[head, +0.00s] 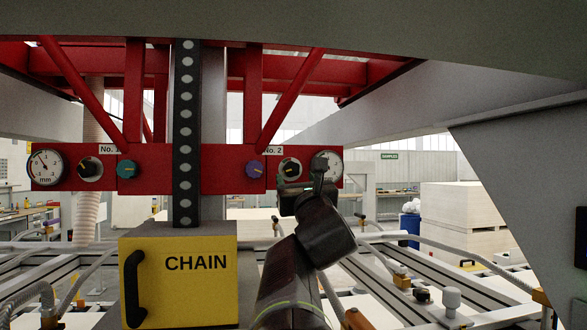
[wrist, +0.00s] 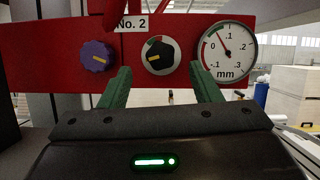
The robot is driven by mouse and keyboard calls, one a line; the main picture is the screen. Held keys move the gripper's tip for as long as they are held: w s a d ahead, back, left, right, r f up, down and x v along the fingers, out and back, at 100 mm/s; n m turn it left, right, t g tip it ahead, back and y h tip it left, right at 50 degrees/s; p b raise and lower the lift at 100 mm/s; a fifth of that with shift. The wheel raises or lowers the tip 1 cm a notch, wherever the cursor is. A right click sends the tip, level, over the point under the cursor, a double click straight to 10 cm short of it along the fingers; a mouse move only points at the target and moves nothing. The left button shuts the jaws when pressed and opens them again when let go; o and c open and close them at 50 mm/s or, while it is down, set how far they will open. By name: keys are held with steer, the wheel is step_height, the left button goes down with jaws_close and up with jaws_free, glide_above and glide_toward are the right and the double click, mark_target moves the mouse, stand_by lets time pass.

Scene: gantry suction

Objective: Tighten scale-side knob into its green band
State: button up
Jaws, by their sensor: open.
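A black knob (wrist: 160,57) with a yellow pointer sits on a white disc on the red beam, between the "No. 2" label and a round mm dial (wrist: 226,52). Its pointer aims left; a green band shows at the disc's upper left, with some red near it. The dial's needle points to the upper left. The knob also shows in the head view (head: 290,168). My gripper (wrist: 159,70) is open, its green fingers spread left and right below the knob in the wrist view. Contact with the knob is not visible. In the head view my gripper (head: 298,187) partly covers this area.
A purple knob (wrist: 97,56) sits left of the black one. At the No. 1 end are a teal knob (head: 127,169), another black knob (head: 90,169) and another mm dial (head: 46,166). A yellow CHAIN box (head: 190,290) with a black handle stands lower left of my arm.

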mark_target(292, 171)
steer(key=x, duration=0.3)
steer(key=shift+w+d+r+p, duration=0.1)
steer(key=shift+w+p, duration=0.05)
steer(key=shift+p, duration=0.2)
steer(key=shift+w+r, duration=0.2)
steer(key=shift+w, duration=0.15)
steer(key=c, duration=1)
steer(key=shift+f, duration=0.1)
